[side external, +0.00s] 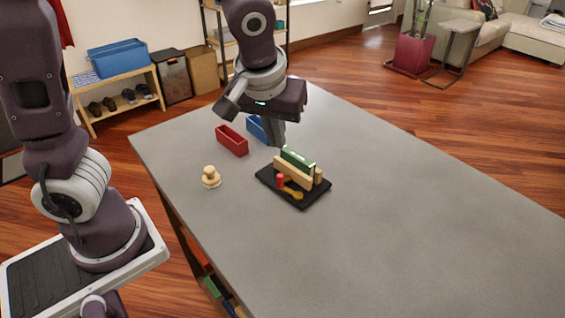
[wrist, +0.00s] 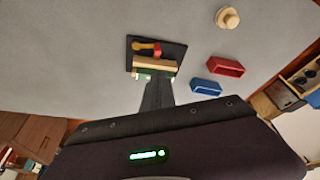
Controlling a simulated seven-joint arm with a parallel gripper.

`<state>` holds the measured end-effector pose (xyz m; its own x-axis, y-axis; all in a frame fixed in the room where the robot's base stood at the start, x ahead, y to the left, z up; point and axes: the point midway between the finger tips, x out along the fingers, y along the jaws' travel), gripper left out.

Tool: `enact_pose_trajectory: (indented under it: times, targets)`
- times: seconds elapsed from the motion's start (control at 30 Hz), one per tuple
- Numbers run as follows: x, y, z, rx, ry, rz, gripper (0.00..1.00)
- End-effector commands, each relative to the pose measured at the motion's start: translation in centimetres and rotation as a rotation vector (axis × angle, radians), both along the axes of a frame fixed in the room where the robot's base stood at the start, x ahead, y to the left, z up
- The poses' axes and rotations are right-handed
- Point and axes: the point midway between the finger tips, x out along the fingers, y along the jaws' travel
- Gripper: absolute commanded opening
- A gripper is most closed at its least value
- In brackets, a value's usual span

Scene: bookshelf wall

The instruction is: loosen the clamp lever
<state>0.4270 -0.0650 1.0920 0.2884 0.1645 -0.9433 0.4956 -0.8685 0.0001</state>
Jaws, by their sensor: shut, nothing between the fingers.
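The clamp fixture sits on a black base plate (side external: 308,201), with pale wooden blocks (side external: 292,176) and a green board (side external: 298,160) held upright beside them. The clamp lever (side external: 291,193) is orange-yellow and lies low at the front, next to a red cylinder (side external: 280,181). In the wrist view the lever (wrist: 145,45) points left from the red part (wrist: 157,51). My gripper (side external: 278,144) is shut and empty, pointing down behind the green board, on the far side from the lever. In the wrist view its fingers (wrist: 157,84) cover part of the board; I cannot tell if they touch it.
A red bin (side external: 232,141) and a blue bin (side external: 257,129) stand left of and behind the fixture. A round wooden knob-like piece (side external: 211,177) stands near the left table edge. The grey table (side external: 420,210) is clear to the right and front.

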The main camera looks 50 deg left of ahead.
Motion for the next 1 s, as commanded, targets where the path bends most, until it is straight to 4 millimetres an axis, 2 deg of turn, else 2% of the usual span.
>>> enact_pose_trajectory:
  times: [0.33,0.73,0.83,1.0]
  targets:
    - [0.1,0.2,-0.6,0.001,0.004,0.002,0.00]
    - [2.1,1.4,-7.7,0.001,0.007,0.003,0.00]
    - [2.5,1.6,-8.7,0.001,0.005,0.001,0.00]
    - [2.8,1.7,-9.5,0.000,0.002,0.000,0.00]
